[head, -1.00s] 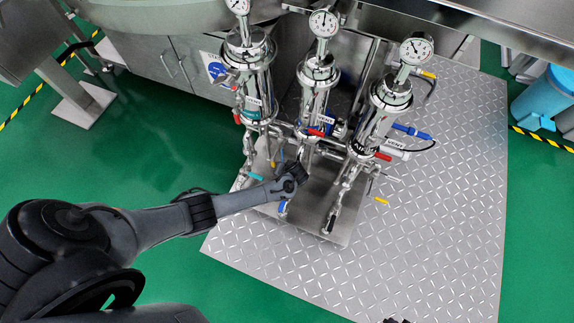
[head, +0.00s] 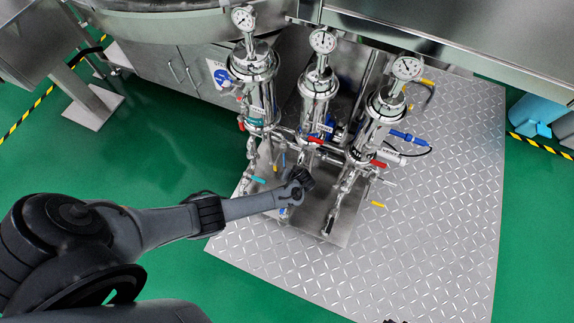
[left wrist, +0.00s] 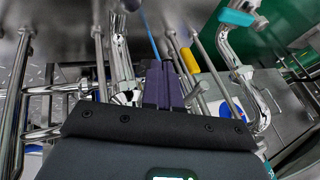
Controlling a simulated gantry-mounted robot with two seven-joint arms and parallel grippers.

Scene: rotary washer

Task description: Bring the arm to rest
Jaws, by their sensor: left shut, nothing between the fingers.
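My left arm (head: 170,222) reaches in from the left in the head view. Its gripper (head: 303,177) is low in front of the three steel filter housings, among their lower pipes. In the left wrist view the two dark fingers (left wrist: 162,84) are shut together with nothing between them. Pipes surround them; I cannot tell whether they touch any. The left housing (head: 256,100), middle housing (head: 317,95) and right housing (head: 384,112) stand upright with round gauges on top. A small dark piece at the bottom edge of the head view may be my right gripper; its state is hidden.
Steel pipes with red handles (head: 378,164), a teal handle (head: 236,17) and a yellow handle (head: 378,204) crowd the area around the left gripper. A steel counter (head: 470,45) overhangs at the back. Open green floor (head: 150,170) lies left; bare tread plate (head: 440,220) lies right.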

